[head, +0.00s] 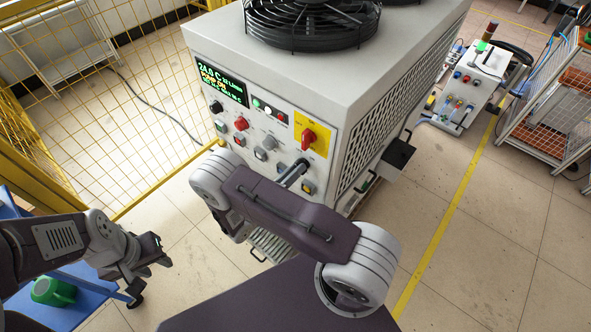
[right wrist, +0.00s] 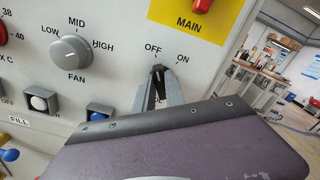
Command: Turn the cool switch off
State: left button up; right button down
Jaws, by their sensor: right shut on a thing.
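My right gripper (right wrist: 160,88) is shut on this switch, one finger on each side. In the head view the right gripper (head: 298,172) reaches the lower right of the panel, and my arm hides part of it. My left gripper (head: 153,268) is open and empty, low at the left, away from the panel.
The grey FAN knob (right wrist: 71,50) is left of the switch, and the red MAIN switch (head: 308,139) on its yellow plate is above. A yellow mesh fence (head: 75,110) stands at the left.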

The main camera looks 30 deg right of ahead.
jog(key=shift+f, duration=0.1)
jog(key=c, duration=1.4)
grip_release()
jog(key=shift+a, duration=0.1)
jog(key=b+v, duration=0.1)
jog(key=v, duration=0.8)
jog(key=shift+b, duration=0.35)
